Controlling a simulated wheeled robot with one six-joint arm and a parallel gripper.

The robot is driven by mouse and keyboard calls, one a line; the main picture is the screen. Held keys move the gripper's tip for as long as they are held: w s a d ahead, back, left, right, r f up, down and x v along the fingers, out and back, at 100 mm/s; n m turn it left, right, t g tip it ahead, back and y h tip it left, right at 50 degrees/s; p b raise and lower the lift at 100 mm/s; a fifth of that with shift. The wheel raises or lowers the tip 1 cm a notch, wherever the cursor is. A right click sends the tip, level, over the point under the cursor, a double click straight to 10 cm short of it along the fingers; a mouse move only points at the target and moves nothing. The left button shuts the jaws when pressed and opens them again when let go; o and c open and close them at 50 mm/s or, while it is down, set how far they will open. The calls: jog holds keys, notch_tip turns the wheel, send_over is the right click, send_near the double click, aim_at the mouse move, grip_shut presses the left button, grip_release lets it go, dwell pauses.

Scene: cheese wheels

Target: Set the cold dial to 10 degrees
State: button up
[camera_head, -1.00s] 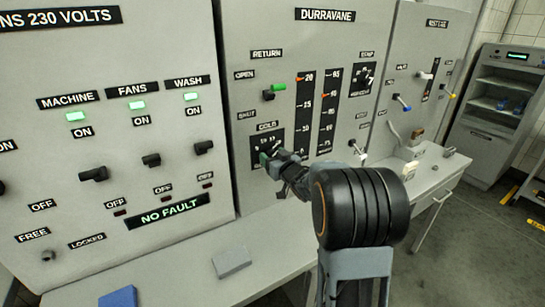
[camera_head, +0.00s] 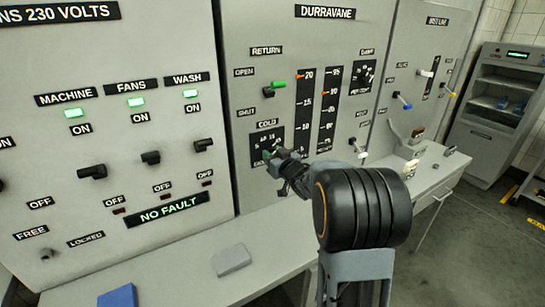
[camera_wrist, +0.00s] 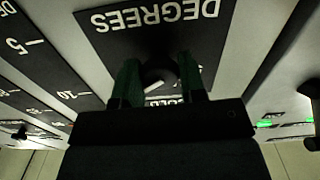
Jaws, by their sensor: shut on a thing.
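The cold dial (camera_head: 266,133) is a black square plate with white numbers under the COLD label on the middle panel, Durravane. My gripper (camera_head: 271,154) is at the lower part of this plate. In the wrist view its two green fingers stand either side of the dark round knob (camera_wrist: 158,72) and are shut on it. A short pale pointer mark shows on the knob, but I cannot read which number it points at. In the wrist view the plate shows the word DEGREES upside down. The gripper body hides part of the dial scale.
Two upright gauges (camera_head: 304,112) stand right of the dial. The RETURN lever (camera_head: 272,90) with a green tip is above it. The left panel has several black switches (camera_head: 92,172). A grey bench (camera_head: 185,262) below bears a grey block (camera_head: 231,260) and a blue one (camera_head: 118,297).

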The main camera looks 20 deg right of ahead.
jog(key=shift+d+n+b, duration=0.1)
jog(key=shift+n+b, duration=6.6)
jog(key=shift+n, duration=0.8)
jog(key=shift+r+n, duration=0.1)
jog(key=shift+n, duration=0.2)
jog(key=o, duration=0.9)
jog(key=s, duration=0.4)
jog(key=s+d, duration=0.1)
jog(key=s, duration=0.8)
jog(key=shift+s+d, duration=0.25)
jog(key=shift+s, duration=0.15)
